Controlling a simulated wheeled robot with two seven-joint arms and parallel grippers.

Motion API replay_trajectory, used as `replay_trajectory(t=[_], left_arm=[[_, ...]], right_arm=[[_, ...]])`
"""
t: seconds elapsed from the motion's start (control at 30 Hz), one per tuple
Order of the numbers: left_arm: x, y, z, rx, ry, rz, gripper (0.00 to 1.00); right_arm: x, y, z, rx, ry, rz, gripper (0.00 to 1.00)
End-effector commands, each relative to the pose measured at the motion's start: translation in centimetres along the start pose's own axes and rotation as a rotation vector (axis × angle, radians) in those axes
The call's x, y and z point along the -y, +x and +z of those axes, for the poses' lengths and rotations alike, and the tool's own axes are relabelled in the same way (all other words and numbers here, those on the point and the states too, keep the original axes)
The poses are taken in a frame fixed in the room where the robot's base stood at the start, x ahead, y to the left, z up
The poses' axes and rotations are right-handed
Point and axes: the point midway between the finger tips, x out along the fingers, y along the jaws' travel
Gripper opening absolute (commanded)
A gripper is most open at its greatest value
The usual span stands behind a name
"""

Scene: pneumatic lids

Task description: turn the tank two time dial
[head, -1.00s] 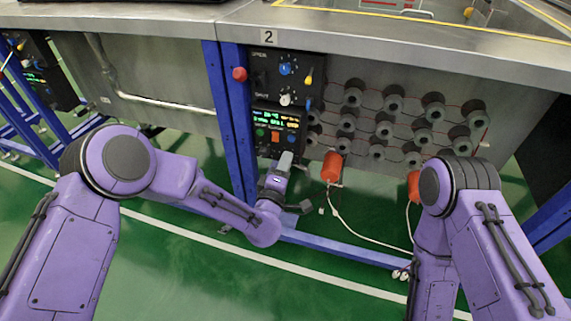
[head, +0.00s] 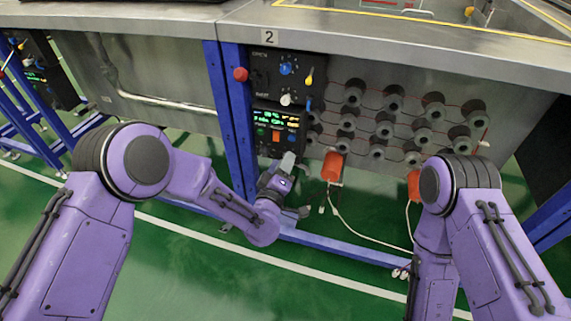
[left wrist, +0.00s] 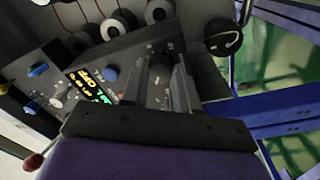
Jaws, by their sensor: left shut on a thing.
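The tank two control box (head: 262,118) is below the "2" label, with a lit display (head: 275,118) that also shows in the left wrist view (left wrist: 86,84). My left gripper (head: 287,160) is at the box's lower right part, coming from below. In the left wrist view its fingers (left wrist: 160,82) reach the panel face to one side of the display, shut on the time dial. The dial is mostly hidden between the fingers, and its pointer cannot be read. My right gripper is out of view; only its arm shows at the right.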

Motion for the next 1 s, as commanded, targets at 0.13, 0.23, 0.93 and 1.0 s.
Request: replay_trajectory(t=[0.13, 0.23, 0.93, 1.0], left_arm=[[0.1, -0.1, 0.1, 0.004, -0.001, -0.003, 0.0], [0.1, -0.1, 0.1, 0.003, -0.001, -0.003, 0.55], [0.0, -8.2, 0.1, 0.006, 0.0, -0.002, 0.55], [0.0, -9.3, 0.1, 0.006, 0.001, -0.002, 0.55]], right_arm=[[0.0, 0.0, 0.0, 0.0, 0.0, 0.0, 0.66], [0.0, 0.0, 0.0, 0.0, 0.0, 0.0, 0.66], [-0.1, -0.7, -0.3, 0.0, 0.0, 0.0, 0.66], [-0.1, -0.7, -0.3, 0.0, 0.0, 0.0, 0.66]])
